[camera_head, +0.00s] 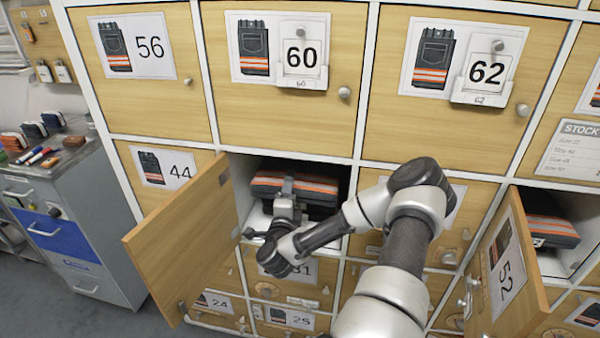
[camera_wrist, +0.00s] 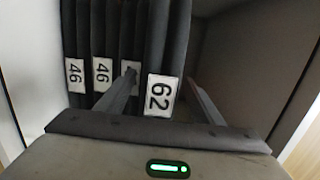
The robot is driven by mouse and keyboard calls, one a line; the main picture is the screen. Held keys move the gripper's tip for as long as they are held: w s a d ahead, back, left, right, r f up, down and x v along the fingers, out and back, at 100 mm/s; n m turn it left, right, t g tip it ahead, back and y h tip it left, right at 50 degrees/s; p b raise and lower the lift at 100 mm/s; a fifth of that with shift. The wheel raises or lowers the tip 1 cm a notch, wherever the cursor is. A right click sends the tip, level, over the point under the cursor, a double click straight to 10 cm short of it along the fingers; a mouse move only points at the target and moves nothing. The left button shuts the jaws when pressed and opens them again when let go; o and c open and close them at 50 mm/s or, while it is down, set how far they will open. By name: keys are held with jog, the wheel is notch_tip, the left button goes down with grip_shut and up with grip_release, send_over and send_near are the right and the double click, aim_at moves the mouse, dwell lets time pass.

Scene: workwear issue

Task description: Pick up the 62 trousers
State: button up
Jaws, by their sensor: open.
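In the wrist view, a stack of dark folded trousers fills the left and middle, with white tags. The 62 trousers (camera_wrist: 168,50) are rightmost in that view, their tag facing me. My gripper (camera_wrist: 160,77) is open, one finger on each side of the 62 trousers: the left finger lies between them and the neighbouring trousers, partly covering that tag, and the right finger is in free space. Contact cannot be told. In the head view, my gripper (camera_head: 288,186) reaches into an open locker, in front of the stack with orange stripes (camera_head: 322,188).
Two further trousers tagged 46 (camera_wrist: 75,72) lie left in the wrist view. The open locker door (camera_head: 182,240) stands left of my arm. Another open door, marked 52 (camera_head: 507,270), is at the right. The closed 62 door (camera_head: 410,115) is above. Locker walls bound the opening closely.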

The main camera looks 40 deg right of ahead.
grip_shut()
jog(key=shift+r, duration=0.1)
jog(key=shift+r, duration=0.2)
dwell(0.4)
